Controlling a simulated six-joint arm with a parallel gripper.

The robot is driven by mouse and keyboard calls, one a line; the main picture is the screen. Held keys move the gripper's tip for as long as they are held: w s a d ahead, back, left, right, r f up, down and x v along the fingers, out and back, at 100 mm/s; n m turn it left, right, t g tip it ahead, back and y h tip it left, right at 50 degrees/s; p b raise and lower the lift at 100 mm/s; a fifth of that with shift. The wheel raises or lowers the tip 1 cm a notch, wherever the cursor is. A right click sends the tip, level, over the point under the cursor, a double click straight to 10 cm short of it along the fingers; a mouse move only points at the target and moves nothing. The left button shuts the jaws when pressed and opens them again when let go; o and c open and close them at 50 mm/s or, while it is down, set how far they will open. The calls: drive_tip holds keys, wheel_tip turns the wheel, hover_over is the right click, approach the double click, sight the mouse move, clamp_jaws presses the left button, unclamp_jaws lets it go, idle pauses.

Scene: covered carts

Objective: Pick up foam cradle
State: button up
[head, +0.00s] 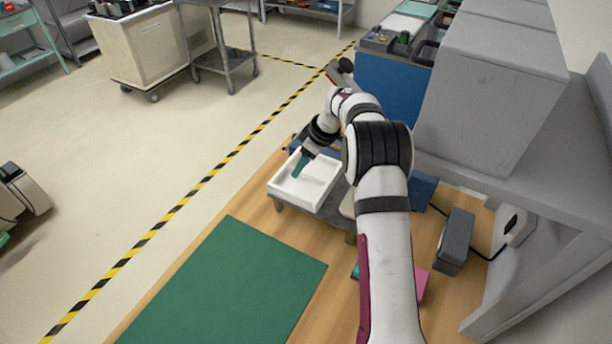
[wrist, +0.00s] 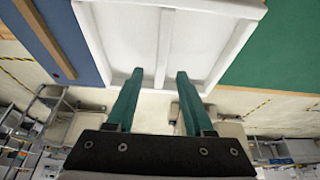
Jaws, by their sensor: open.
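The foam cradle is probably the white, shallow, open tray-like piece (head: 318,190) with a raised rim. It sits on a low grey stand (head: 326,216) on the wooden table. It also shows at the top of the wrist view (wrist: 215,45), with a divider running across its inside. My gripper (head: 297,174) reaches down over the piece from its far side. In the wrist view its two teal fingers (wrist: 160,75) are apart, with the divider in line with the gap between them. I cannot tell whether the fingertips touch the piece.
A flat green mat (head: 225,285) lies on the table (head: 268,205) nearer to me, with clear room over it. A grey box (head: 455,240) stands at the right, beside a large grey housing (head: 490,85). A pink item (head: 422,284) is partly hidden by my arm.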

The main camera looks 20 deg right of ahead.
drive_tip(key=shift+w+a+f, duration=0.2)
drive_tip(key=shift+f, duration=0.4)
clamp_jaws()
